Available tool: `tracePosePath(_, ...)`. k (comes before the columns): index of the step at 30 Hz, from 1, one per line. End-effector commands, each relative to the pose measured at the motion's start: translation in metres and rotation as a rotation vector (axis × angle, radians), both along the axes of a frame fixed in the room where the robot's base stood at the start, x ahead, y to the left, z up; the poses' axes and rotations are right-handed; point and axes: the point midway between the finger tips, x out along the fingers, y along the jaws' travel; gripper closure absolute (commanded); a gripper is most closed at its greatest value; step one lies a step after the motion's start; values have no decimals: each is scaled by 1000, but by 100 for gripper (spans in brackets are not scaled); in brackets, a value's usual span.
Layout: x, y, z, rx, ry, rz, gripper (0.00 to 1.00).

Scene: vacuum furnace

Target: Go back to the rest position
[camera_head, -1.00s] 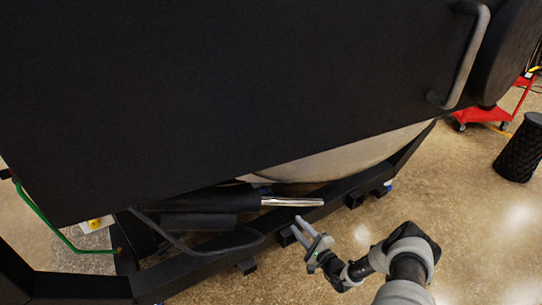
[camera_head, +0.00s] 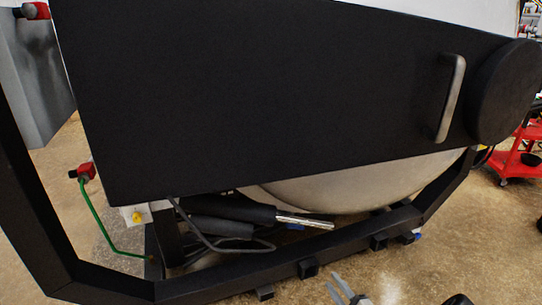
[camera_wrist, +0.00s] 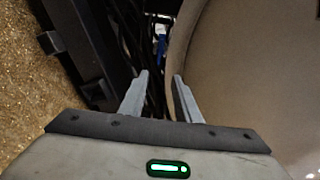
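My gripper (camera_head: 346,291) shows at the bottom edge of the head view, low in front of the black frame of the furnace, with most of the arm out of the picture. In the wrist view my gripper (camera_wrist: 158,82) has its two grey fingers apart with nothing between them. The black furnace body (camera_head: 270,95) fills the middle of the head view. Its pale rounded underside (camera_head: 370,180) shows below, and a large pale curved surface (camera_wrist: 250,70) fills the right of the wrist view.
The black base frame (camera_head: 230,284) runs along the floor with short feet. A grey handle (camera_head: 450,98) stands out from the furnace front. A silver-ended cylinder (camera_head: 305,221) and a green hose (camera_head: 105,230) lie low. A red cart (camera_head: 512,160) stands at right.

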Motion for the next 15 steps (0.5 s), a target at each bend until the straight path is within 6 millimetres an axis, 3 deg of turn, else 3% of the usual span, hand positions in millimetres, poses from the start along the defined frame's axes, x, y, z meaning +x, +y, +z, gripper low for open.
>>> tracePosePath(1,11,5,24,-21,-20,55,70)
tracePosePath(8,24,40,93,-88,-36,284,70)
tracePosePath(15,16,92,190,-237,-16,605,70)
